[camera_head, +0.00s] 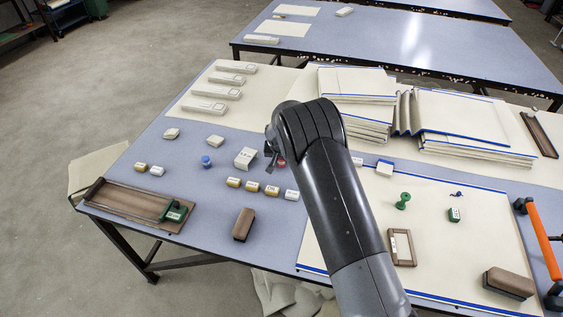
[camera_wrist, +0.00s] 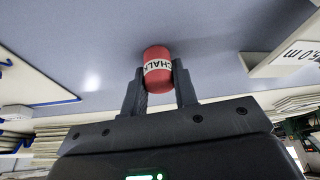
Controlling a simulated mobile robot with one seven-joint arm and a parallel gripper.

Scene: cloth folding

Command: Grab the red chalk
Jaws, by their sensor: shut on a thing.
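The red chalk (camera_wrist: 157,58) is a short red cylinder with a white label reading CHALK. In the wrist view it sits between the two fingertips of my gripper (camera_wrist: 158,80), which is shut on it. In the head view my gripper (camera_head: 273,158) is over the left part of the front table, and only a small red bit of the chalk (camera_head: 282,163) shows beside it. My arm hides the rest. I cannot tell whether the chalk is clear of the table.
A white block (camera_head: 245,158) and a blue chalk (camera_head: 206,161) stand to the left. Several yellow and white chalks (camera_head: 252,186) lie just in front. A brown brush (camera_head: 243,224) lies nearer the front edge. Stacked cloth (camera_head: 355,82) is behind.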

